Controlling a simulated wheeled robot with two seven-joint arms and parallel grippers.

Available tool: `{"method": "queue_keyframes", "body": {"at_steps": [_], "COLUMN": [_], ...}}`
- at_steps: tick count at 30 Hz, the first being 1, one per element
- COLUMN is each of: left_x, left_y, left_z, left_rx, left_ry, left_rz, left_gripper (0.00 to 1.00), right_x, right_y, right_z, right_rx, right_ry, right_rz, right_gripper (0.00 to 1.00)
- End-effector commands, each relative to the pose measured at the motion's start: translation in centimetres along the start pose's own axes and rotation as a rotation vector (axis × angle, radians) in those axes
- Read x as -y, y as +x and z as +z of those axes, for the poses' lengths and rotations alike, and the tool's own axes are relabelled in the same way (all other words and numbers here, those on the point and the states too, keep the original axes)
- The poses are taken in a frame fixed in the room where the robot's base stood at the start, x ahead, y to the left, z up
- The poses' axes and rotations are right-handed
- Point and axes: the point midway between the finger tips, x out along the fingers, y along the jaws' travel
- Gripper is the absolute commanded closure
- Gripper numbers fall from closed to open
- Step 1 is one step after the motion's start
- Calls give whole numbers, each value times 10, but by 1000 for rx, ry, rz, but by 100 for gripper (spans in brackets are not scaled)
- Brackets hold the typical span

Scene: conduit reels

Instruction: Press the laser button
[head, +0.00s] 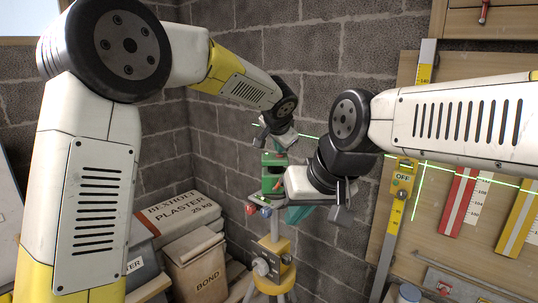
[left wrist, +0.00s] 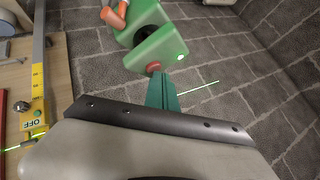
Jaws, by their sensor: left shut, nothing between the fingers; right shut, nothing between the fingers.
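The green laser level (head: 272,172) stands on a yellow-headed tripod (head: 272,258) near the wall corner. In the left wrist view the green laser (left wrist: 160,47) has a dull red button (left wrist: 153,66) on its near face and a bright green light beside it. My left gripper (head: 280,146) is shut and empty at the laser's top. Its teal fingertips (left wrist: 161,78) are right by the red button; I cannot tell if they touch it. My right gripper (head: 298,214) is shut and empty, lower, just right of the laser, partly hiding it.
Green laser lines cross the block wall and board. A yellow box marked OFF (head: 403,178) sits on a staff at right, beside red and yellow rulers. Plaster bags (head: 180,222) and a BOND bag (head: 197,265) are stacked at lower left.

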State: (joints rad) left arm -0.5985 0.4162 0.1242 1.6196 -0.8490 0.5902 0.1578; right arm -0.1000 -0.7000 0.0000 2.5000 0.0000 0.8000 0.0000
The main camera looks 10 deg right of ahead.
Motion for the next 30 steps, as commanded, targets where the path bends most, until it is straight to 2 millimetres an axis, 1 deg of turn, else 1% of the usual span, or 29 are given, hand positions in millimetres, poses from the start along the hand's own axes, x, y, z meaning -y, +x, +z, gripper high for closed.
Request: {"method": "queue_keyframes", "body": {"at_steps": [13,21,30], "left_x": [0,5,6], "left_y": [1,-6,-7], "left_z": [1,-3,-5], "left_rx": [2,2,1], "left_ry": [-1,-2,-1], "left_rz": [0,0,-1], "left_gripper": [100,100,100], "right_x": [0,0,0], "right_y": [0,0,0], "right_z": [0,0,0], "right_rx": [0,0,0], "right_ry": [0,0,0], "right_rz": [0,0,0], "right_gripper": [100,100,100]}}
